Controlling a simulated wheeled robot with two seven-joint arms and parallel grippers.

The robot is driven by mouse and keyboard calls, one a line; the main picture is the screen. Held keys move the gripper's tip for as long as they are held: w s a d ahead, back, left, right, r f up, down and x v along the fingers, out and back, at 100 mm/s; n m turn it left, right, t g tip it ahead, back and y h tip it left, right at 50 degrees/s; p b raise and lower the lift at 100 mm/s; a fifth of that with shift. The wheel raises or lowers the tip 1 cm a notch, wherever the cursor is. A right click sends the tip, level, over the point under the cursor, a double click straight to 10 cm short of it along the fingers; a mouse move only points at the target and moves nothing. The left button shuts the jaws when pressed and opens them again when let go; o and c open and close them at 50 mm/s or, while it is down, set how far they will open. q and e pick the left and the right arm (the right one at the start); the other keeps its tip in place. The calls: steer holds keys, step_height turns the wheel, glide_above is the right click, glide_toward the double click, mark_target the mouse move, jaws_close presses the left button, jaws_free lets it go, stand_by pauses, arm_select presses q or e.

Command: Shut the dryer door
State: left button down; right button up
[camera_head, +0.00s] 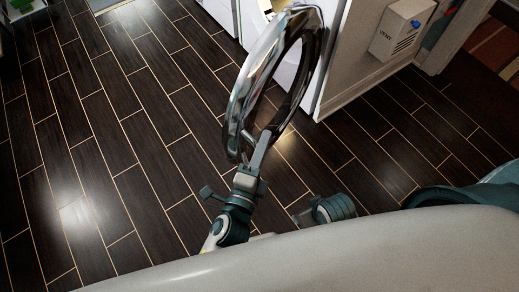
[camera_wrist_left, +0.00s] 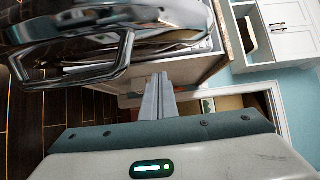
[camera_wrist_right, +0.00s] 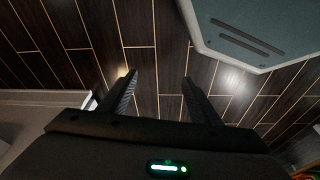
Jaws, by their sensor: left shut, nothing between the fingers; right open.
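The dryer door (camera_head: 252,78) is a round chrome ring with dark glass. It stands swung open, edge-on to me, in front of the white dryer (camera_head: 325,62). My left gripper (camera_head: 266,138) is shut and empty, with its fingertips by the door's lower edge; I cannot tell if they touch. In the left wrist view, the door's chrome handle (camera_wrist_left: 122,62) is left of the shut fingers (camera_wrist_left: 159,88), and the ring is behind it. My right gripper (camera_wrist_right: 158,82) is open and empty above the floor. The dryer opening is mostly hidden by the door.
A beige box marked VENT (camera_head: 400,30) is on the side panel right of the dryer. Dark plank floor (camera_head: 110,150) is clear to the left and below the door. A striped rug (camera_head: 498,55) lies at the far right. In the left wrist view, white cabinets (camera_wrist_left: 288,28) show.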

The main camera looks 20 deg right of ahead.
mark_target(257, 120)
arm_select(q)
steer(key=w, duration=0.7)
steer(key=shift+w+d+p, duration=0.1)
steer(key=shift+p, duration=0.3)
arm_select(e)
steer(key=x, duration=0.3)
steer(key=shift+s, duration=0.1)
